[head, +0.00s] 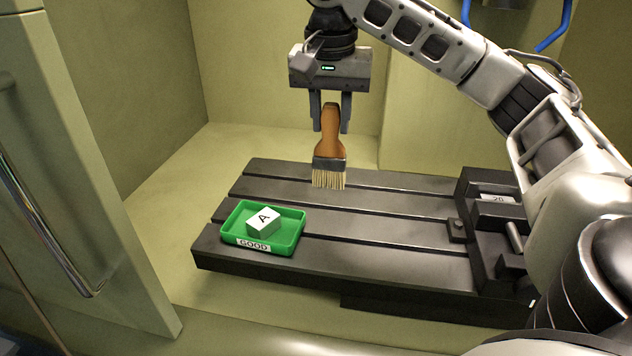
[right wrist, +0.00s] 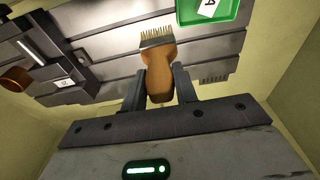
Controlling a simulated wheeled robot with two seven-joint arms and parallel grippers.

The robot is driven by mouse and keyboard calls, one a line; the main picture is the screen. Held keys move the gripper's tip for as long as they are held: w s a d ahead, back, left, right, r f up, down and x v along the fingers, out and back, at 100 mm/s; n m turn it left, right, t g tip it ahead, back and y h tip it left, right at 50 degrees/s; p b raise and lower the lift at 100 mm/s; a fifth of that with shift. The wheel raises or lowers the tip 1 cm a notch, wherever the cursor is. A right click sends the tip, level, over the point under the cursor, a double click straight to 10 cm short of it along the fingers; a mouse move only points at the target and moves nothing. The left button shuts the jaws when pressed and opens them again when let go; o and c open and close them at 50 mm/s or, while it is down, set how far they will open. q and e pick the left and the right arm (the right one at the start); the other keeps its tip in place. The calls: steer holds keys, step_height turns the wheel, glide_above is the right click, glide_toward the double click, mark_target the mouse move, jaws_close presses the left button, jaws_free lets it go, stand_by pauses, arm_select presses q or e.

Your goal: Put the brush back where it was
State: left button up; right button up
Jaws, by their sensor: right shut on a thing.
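The brush (head: 330,145) has an orange-brown wooden handle, a dark ferrule and pale bristles. My right gripper (head: 331,122) is shut on its handle and holds it upright, bristles down, over the back part of the slotted dark plate (head: 390,203). The bristles look a little above the plate; the exact gap is hard to tell. My left gripper is not in view.
A green tray (head: 292,238) labelled GOOD, holding a white block (head: 263,221) marked A, stands at the plate's front left. A dark vise (head: 492,230) with a numbered tag sits at the right end. A cabinet door (head: 75,170) stands at left. The plate's middle is clear.

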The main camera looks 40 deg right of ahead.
steer(key=w+d+f, duration=0.8)
steer(key=w+f, duration=0.2)
steer(key=f, duration=0.2)
steer(key=shift+w+d+f, duration=0.15)
steer(key=shift+d+f, duration=0.15)
steer(key=shift+f, duration=0.2)
steer(key=o, duration=0.6)
steer(key=shift+f, duration=0.1)
steer(key=o, duration=0.4)
steer(key=r, duration=0.4)
steer(key=a+r, duration=0.1)
steer(key=r, duration=0.3)
steer(key=s+r, duration=0.1)
steer(key=r, duration=0.3)
steer(key=shift+s+a+r, duration=0.1)
steer(key=shift+a+r, duration=0.05)
steer(key=shift+a, duration=0.05)
